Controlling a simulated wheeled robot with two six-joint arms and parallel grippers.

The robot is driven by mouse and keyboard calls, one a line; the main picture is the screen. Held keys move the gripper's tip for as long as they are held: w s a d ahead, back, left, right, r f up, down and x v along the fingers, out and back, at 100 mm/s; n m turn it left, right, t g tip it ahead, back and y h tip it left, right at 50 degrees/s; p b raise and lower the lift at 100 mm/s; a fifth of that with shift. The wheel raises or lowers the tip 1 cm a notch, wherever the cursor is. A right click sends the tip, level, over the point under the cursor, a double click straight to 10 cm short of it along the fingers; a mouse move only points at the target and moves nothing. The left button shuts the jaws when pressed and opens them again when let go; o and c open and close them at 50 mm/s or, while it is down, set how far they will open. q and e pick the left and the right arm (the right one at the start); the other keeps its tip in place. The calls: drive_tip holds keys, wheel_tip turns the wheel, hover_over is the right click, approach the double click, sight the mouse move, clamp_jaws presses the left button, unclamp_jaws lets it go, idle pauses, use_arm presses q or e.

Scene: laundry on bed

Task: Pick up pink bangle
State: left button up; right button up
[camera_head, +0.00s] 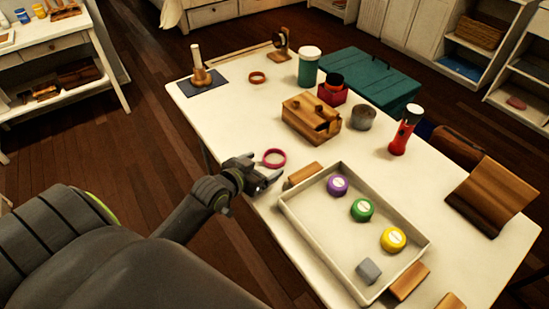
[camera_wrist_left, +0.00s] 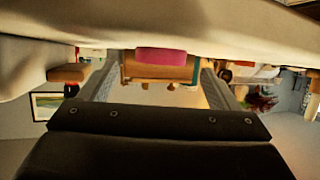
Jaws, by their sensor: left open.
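The pink bangle (camera_head: 274,158) lies flat on the white table, near its left edge. My left gripper (camera_head: 265,179) is open and empty, just in front of the bangle at the table's edge. In the left wrist view the bangle (camera_wrist_left: 161,55) shows edge-on ahead, between the two open fingers (camera_wrist_left: 160,88) in the picture. I cannot tell whether a finger touches it. My right gripper is in neither view.
A shallow tray (camera_head: 318,252) with several coloured round items stands to the right of my gripper. A wooden block (camera_head: 303,174) lies between bangle and tray. A wooden box (camera_head: 310,117) stands behind. The table around the bangle's left and far side is clear.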

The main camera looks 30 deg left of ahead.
sight(281, 154)
use_arm(q)
drive_tip(key=x, duration=0.4)
drive_tip(key=shift+w+r, duration=0.1)
drive_tip(key=shift+w, duration=0.15)
drive_tip(key=c, duration=1)
